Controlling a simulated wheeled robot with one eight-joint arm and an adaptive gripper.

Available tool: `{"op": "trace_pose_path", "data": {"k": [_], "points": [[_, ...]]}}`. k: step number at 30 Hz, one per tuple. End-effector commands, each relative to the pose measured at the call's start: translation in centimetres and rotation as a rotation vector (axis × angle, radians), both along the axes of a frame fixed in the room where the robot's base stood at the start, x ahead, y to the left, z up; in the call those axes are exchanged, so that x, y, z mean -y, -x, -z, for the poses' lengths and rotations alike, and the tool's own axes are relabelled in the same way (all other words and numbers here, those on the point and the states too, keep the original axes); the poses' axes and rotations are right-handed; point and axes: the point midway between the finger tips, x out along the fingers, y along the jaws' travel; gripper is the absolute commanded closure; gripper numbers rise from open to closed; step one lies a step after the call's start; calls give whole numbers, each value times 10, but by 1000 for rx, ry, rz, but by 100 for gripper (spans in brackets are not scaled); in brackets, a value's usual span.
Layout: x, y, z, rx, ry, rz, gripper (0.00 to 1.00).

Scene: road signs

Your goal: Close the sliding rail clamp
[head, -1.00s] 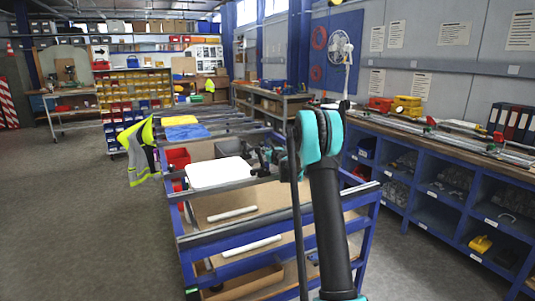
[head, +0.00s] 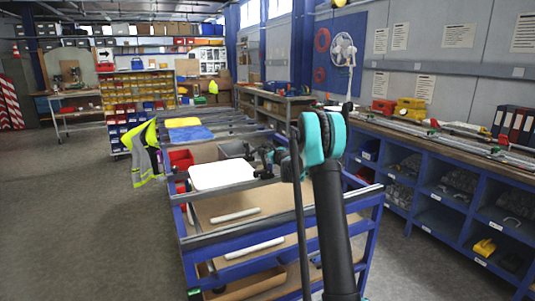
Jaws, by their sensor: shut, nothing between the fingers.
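My gripper (head: 264,159) is a small dark shape past my teal elbow joint, just above the rails of the blue cart. It is shut and empty, at the right edge of a white panel (head: 222,175) lying across the rails. Part of it is hidden by my arm. A grey rail (head: 235,185) runs under the near edge of the panel, close below the gripper. The sliding clamp cannot be told apart from the dark gripper parts there. Whether they touch, and how the clamp stands, cannot be seen.
A nearer rail (head: 270,219) crosses the blue cart (head: 186,243). A yellow vest (head: 143,152) hangs at its left side. A red bin (head: 181,160) and a blue cloth (head: 193,133) are farther back. A workbench (head: 440,143) lines the right wall. The floor at left is clear.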

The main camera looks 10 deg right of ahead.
Motion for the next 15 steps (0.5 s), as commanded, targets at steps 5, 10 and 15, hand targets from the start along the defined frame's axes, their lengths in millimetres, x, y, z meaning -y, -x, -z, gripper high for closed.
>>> {"op": "trace_pose_path", "data": {"k": [5, 10, 15], "points": [[-2, 0, -9, 24, 75, 0, 100], [-5, 2, -22, 66, 203, 0, 100], [-12, 3, -36, 117, 357, -1, 100]]}}
